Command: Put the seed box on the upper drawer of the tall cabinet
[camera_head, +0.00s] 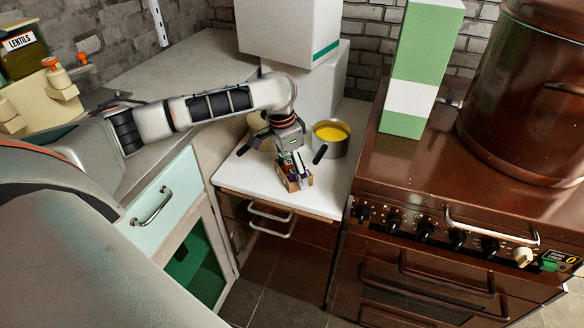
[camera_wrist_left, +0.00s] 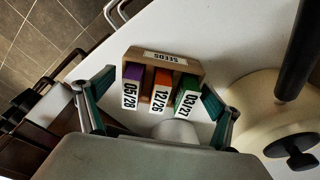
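The seed box (camera_head: 296,184) is a small brown tray labelled SEEDS, standing on the white worktop near its front edge. In the left wrist view the seed box (camera_wrist_left: 181,66) holds purple, orange and green packets with dated labels. My left gripper (camera_head: 284,156) is above the box, pointing down. In the wrist view its fingers (camera_wrist_left: 158,88) are spread on either side of the box, with gaps showing. My right gripper is not in view. I cannot identify the tall cabinet with its upper drawer in these frames.
A pot with yellow contents (camera_head: 331,137) stands just right of the box. White boxes (camera_head: 302,85) are stacked behind. A brown stove (camera_head: 440,195) with a green-and-white carton (camera_head: 424,55) and a big pot (camera_head: 525,90) is at the right. Drawer handles (camera_head: 270,212) project below the worktop.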

